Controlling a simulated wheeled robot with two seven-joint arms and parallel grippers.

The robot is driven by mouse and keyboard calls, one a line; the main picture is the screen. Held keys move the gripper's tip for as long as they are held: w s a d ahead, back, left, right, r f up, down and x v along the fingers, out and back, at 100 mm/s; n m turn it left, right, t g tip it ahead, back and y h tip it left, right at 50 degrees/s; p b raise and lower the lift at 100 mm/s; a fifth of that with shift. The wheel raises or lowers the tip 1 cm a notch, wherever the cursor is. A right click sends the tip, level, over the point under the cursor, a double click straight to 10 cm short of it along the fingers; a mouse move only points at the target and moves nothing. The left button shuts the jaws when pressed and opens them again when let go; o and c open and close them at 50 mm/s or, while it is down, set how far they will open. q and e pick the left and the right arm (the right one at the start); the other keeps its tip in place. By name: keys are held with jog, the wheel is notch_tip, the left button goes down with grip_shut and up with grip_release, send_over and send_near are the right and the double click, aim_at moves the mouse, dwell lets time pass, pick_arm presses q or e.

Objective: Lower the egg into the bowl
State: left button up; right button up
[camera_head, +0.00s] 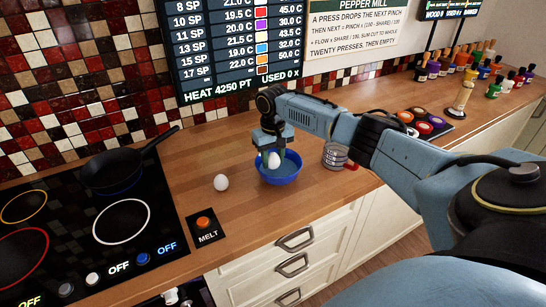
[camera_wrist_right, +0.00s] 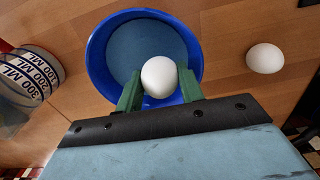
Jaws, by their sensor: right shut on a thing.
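A white egg (camera_head: 274,160) is held between the green fingers of my right gripper (camera_head: 273,157), just over the blue bowl. The egg also shows between the fingertips in the right wrist view (camera_wrist_right: 160,77). The blue bowl (camera_head: 281,178) stands on the wooden counter, and its rim (camera_wrist_right: 96,62) surrounds the egg in the right wrist view. The bowl's inside looks blue-grey. I cannot tell whether the egg touches the inside of the bowl. A second white egg (camera_head: 221,182) lies on the counter to the left of the bowl. My left gripper is not in view.
A measuring cup (camera_head: 337,156) marked in ML stands close to the right of the bowl. A MELT button (camera_head: 203,223) and a black cooktop with a pan (camera_head: 112,170) are at the left. Several coloured bottles stand at the far right. Counter in front of the bowl is clear.

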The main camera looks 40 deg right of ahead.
aim_at(273, 153)
jog(key=shift+f+b, duration=0.45)
jog(key=shift+f, duration=0.7)
dwell(0.4)
jog(key=o, duration=1.1)
jog(key=shift+c, duration=0.2)
jog(key=shift+r, duration=0.15)
notch_tip(273, 153, up, 13)
jog(key=shift+r, duration=0.1)
